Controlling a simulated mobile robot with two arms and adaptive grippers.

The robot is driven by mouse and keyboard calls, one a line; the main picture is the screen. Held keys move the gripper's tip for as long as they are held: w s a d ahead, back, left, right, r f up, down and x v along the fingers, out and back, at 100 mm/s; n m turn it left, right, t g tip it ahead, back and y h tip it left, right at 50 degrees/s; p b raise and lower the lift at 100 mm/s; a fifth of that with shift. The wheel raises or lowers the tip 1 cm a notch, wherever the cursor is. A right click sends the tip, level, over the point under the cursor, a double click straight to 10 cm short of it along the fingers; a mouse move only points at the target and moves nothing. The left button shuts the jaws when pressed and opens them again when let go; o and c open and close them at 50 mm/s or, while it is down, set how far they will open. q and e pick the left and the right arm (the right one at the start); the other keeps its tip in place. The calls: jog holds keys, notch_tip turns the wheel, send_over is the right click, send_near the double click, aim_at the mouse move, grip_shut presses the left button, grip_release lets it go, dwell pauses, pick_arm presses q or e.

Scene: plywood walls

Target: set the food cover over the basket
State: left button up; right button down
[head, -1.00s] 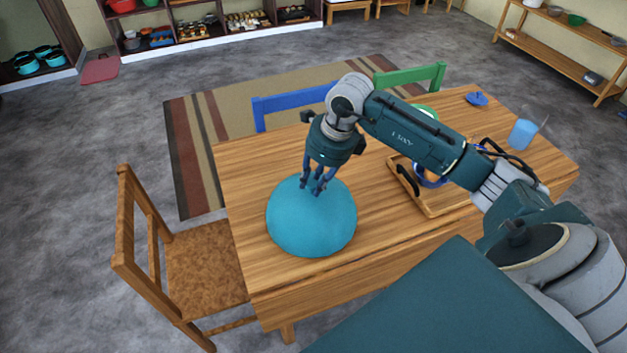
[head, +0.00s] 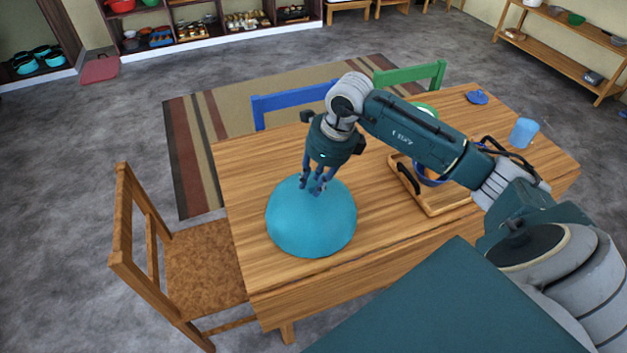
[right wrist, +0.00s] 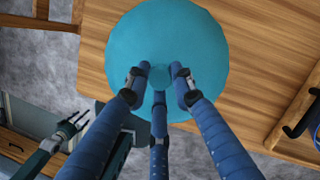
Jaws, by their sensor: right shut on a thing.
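The food cover (head: 311,222) is a teal dome at the near left part of the wooden table. My right gripper (head: 314,188) points down at its top. In the right wrist view its fingers (right wrist: 158,80) are closed around the small knob on top of the cover (right wrist: 165,35). The cover looks level; I cannot tell whether its rim touches the table. No basket can be made out; whatever is under the dome is hidden. My left gripper (right wrist: 72,128) shows only in the right wrist view, low at the left, empty with its fingers apart.
A wooden tray (head: 448,208) with dark handles holds a blue-rimmed item, partly behind my right arm. A blue cup (head: 523,132) and a small blue lid (head: 477,97) stand at the table's far right. A wooden chair (head: 200,270) stands at the left edge; blue and green chairs stand behind.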

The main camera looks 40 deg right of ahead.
jog(key=shift+f, duration=0.1)
jog(key=c, duration=1.4)
grip_release()
jog(key=v, duration=1.2)
